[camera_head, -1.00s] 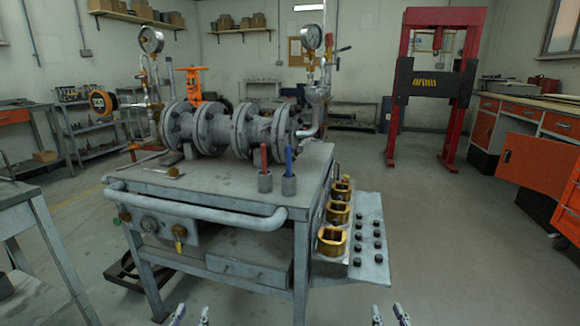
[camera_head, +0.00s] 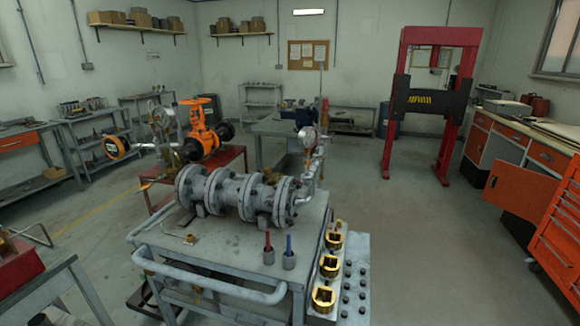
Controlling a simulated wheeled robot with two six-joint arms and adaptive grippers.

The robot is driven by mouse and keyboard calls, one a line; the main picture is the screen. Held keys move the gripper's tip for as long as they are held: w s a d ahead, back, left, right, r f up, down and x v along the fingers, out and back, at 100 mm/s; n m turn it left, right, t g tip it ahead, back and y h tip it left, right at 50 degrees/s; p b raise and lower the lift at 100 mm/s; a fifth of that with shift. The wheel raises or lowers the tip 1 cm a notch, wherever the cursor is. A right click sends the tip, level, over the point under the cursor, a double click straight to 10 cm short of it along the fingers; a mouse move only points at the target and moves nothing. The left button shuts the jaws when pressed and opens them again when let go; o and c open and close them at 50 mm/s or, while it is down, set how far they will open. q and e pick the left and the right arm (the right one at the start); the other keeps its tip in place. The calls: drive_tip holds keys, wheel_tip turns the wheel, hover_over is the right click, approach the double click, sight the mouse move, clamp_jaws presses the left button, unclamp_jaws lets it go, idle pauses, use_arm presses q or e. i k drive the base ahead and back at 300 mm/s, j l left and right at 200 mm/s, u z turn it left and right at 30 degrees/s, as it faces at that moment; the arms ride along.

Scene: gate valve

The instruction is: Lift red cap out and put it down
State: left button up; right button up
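A thin red upright piece (camera_head: 267,241), which looks like the red cap, stands in a small grey cup (camera_head: 268,256) near the front right of the grey workbench top (camera_head: 222,258). A similar blue piece (camera_head: 289,244) stands in its own grey cup (camera_head: 289,261) just to the right. The lower parts of both pieces are hidden inside the cups. Neither of my grippers shows in the head view.
A flanged grey pipe assembly (camera_head: 232,192) with a gauge lies on the bench behind the cups. A handrail (camera_head: 215,286) runs along the bench front. Brass nuts (camera_head: 329,267) sit on a side shelf at right. An orange valve (camera_head: 202,135) stands on a red table behind.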

sight(325, 107)
drive_tip(key=i+l+u, duration=0.45)
drive_tip(key=l, duration=0.15)
drive_tip(key=i+l+u, duration=0.45)
drive_tip(key=l, duration=0.35)
drive_tip(key=i+l+u, duration=0.1)
drive_tip(key=l+u, duration=0.35)
drive_tip(key=l, duration=0.35)
drive_tip(key=i+l+u, duration=0.1)
drive_tip(key=l+u, duration=0.35)
drive_tip(key=l, duration=0.45)
drive_tip(key=k+l+u, duration=0.1)
drive_tip(key=l+u, duration=0.35)
drive_tip(key=l, duration=0.45)
